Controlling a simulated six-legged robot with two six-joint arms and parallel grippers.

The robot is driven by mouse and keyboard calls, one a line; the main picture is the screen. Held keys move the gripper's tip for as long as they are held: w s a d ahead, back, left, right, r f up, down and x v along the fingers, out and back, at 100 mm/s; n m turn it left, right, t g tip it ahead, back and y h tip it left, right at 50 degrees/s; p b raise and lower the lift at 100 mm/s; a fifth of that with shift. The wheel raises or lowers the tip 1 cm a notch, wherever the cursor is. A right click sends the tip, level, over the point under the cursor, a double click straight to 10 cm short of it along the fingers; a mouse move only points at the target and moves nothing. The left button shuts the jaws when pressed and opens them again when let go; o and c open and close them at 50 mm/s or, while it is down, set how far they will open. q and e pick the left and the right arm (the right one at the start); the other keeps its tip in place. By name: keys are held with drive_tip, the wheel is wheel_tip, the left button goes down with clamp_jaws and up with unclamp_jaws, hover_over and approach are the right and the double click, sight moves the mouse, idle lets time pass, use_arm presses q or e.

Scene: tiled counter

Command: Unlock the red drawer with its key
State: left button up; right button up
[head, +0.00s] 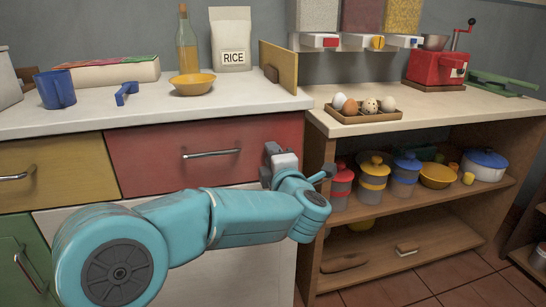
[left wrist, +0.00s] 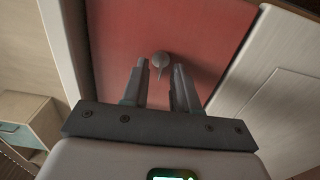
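The red drawer (head: 205,155) is shut under the counter in the head view, with a metal bar handle (head: 212,154). Its red front (left wrist: 120,40) also fills the middle of the left wrist view. A small grey round piece with a thin pointed part (left wrist: 161,60) is at this front; I cannot tell whether it is the key or the lock. My left gripper (left wrist: 160,78) is open, its fingertips on either side of this piece with gaps. In the head view my left gripper (head: 275,152) is at the drawer's right end, partly hidden by my arm. My right gripper is out of view.
A yellow drawer (head: 60,170) is to the left. A wooden shelf unit with pots (head: 485,165) is to the right. On the counter are a blue mug (head: 56,88), a small blue object (head: 126,93), a yellow bowl (head: 192,84) and a rice bag (head: 231,38).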

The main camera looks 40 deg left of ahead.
use_arm(q)
drive_tip(key=p+v, duration=0.4)
drive_tip(key=v, duration=1.2)
drive_tip(key=shift+d, duration=0.15)
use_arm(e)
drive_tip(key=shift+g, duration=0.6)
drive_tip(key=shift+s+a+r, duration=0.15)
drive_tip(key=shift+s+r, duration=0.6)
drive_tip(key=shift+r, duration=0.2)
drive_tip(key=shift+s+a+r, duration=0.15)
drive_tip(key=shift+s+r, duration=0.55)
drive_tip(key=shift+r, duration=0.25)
